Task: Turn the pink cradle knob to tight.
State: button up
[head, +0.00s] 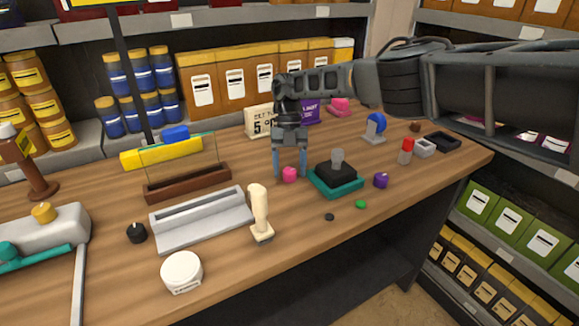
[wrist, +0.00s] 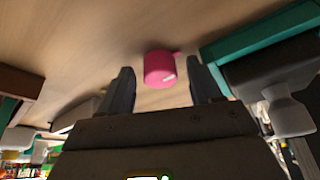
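A small round pink knob (head: 289,175) sits low at the table, left of a black block on a teal base (head: 335,180). My gripper (head: 289,165) is above the knob, pointing down, one finger on each side. In the wrist view there are gaps between the knob and both fingers (wrist: 161,75), so my gripper is open and empty. I cannot read any tight marking.
A purple knob (head: 381,180), a green disc (head: 361,204) and a dark disc (head: 329,217) lie right and in front. A cream-handled stamp (head: 260,212) and grey tray (head: 203,222) stand left. A brown holder with glass (head: 187,182) is behind the tray.

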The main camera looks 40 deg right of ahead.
jog(key=b+v, duration=0.2)
jog(key=v, duration=0.5)
jog(key=shift+r, duration=0.35)
jog(key=shift+w, duration=0.2)
